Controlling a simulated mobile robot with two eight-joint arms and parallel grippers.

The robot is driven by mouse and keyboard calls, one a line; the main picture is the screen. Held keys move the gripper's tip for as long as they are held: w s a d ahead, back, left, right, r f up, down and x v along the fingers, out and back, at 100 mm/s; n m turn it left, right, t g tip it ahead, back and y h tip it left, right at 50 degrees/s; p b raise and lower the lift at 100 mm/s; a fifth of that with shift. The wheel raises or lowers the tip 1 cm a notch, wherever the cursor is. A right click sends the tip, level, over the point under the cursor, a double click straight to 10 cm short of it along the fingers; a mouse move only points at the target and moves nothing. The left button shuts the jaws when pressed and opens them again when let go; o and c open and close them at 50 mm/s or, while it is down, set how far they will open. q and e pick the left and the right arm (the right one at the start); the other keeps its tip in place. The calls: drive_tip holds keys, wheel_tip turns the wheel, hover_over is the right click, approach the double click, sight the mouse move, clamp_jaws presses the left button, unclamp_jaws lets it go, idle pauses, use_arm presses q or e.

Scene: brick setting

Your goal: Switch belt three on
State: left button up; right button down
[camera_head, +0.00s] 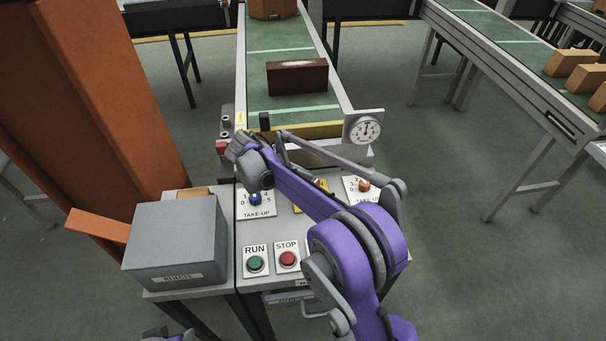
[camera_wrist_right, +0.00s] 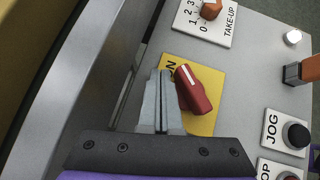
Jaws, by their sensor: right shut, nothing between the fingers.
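A red rotary switch (camera_wrist_right: 193,88) with a white line sits on a yellow plate (camera_wrist_right: 205,122) in the right wrist view. The white line end points up-left, beside the partly hidden letters "ON". My right gripper (camera_wrist_right: 160,78) is shut and empty, its fingertips just left of the switch. I cannot tell whether they touch it. In the head view the yellow plate (camera_head: 299,208) is mostly hidden behind my purple right arm. A green belt (camera_head: 285,60) runs back from the panel and carries a dark brown block (camera_head: 297,76).
The panel has a green RUN button (camera_head: 255,263), a red STOP button (camera_head: 288,258), a blue take-up knob (camera_head: 255,198) and an orange one (camera_head: 364,185). A black JOG button (camera_wrist_right: 296,135) is nearby. A gauge (camera_head: 366,130) and grey box (camera_head: 176,240) flank the panel.

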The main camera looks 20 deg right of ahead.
idle(0.6)
drive_tip(key=v, duration=1)
drive_tip(key=shift+a+r, duration=0.2)
drive_tip(key=shift+r, duration=0.05)
drive_tip(key=s+d+r+m+t+y+p, duration=0.1)
drive_tip(key=s+d+r+m+y+p, duration=0.1)
drive_tip(key=s+m, duration=0.35)
drive_tip(key=s+d+r+m+y+p, duration=0.2)
drive_tip(key=s+d+y, duration=0.1)
drive_tip(key=s, duration=0.5)
drive_tip(key=s+a+f+m+t+y+p, duration=0.1)
drive_tip(key=s+f+m+t+y+p, duration=0.2)
drive_tip(key=s+m, duration=0.8)
drive_tip(key=s+f+t+y, duration=0.1)
drive_tip(key=s, duration=0.5)
drive_tip(key=shift+f, duration=0.2)
